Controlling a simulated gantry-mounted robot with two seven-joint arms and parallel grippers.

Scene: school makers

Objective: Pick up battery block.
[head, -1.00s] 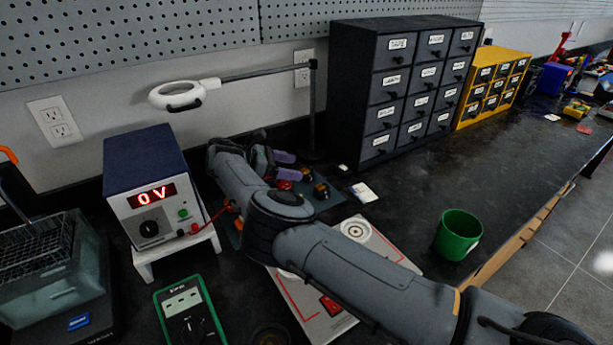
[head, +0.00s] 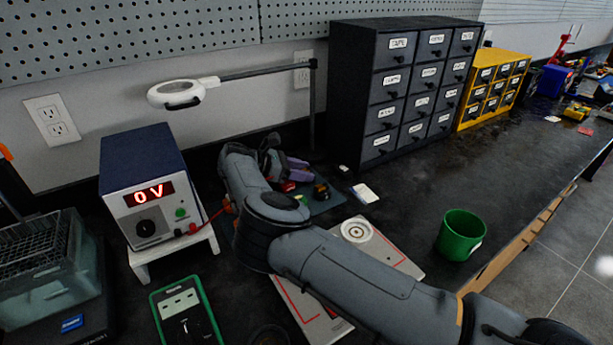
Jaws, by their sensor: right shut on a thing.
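My right arm comes in from the lower right and bends over the bench. Its gripper (head: 299,169), with purple fingertips, is low over a dark mat (head: 327,203) of small blocks, in front of the lamp post. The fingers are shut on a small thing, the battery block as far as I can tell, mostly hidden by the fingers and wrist. A red piece (head: 288,186) shows just below the fingertips; I cannot tell if it belongs to the held block. A dark block with a yellow-orange part (head: 321,190) stands beside them. My left gripper is not in view.
A power supply (head: 150,195) reading 0 V stands on a white stand at left, with a green-edged meter (head: 186,312) in front. A pale board (head: 385,246) lies under my forearm. A green cup (head: 460,234) and dark drawer cabinet (head: 405,90) stand right.

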